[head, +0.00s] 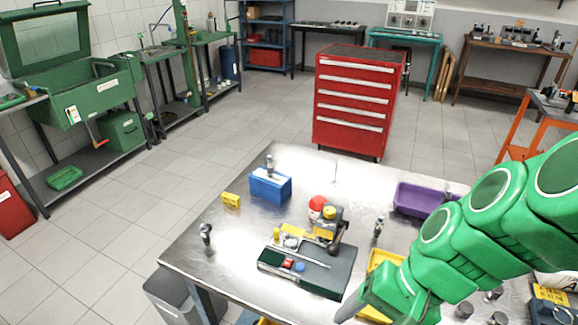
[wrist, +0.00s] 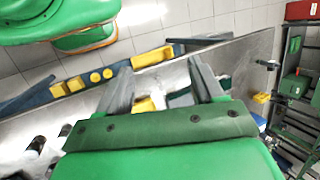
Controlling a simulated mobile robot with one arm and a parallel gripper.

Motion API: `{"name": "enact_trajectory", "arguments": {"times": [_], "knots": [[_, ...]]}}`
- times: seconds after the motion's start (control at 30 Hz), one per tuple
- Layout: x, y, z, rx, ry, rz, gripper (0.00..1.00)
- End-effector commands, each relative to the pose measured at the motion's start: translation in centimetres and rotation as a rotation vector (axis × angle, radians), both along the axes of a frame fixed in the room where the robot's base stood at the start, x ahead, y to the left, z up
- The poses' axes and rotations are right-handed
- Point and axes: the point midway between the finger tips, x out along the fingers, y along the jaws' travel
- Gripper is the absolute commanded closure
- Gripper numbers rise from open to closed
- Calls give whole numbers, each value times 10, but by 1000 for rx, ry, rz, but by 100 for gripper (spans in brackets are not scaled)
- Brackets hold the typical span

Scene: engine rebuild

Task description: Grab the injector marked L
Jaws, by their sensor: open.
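No letter L is readable in either view, so I cannot tell which part is the injector marked L. Small dark metal parts that may be injectors stand on the steel table (head: 225,262): one at the left (head: 206,234), one right of the middle (head: 378,229), and one at the blue block (head: 269,162). My gripper (wrist: 162,80) is open, with two grey fingers spread apart and nothing seen held between them. In the head view, my green arm comes in from the right over the table's front right and hides part of it.
Short metal cylinders (head: 464,310) stand at front right. A red cabinet (head: 352,105) is behind.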

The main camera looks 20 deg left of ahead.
Motion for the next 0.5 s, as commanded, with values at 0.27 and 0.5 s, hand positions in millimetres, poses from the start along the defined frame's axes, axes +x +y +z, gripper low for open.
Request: {"name": "enact_trajectory", "arguments": {"times": [0.27, 0.5], "knots": [[24, 116, 19, 278, 137, -101, 33], [47, 200, 35, 458, 291, -248, 33]]}}
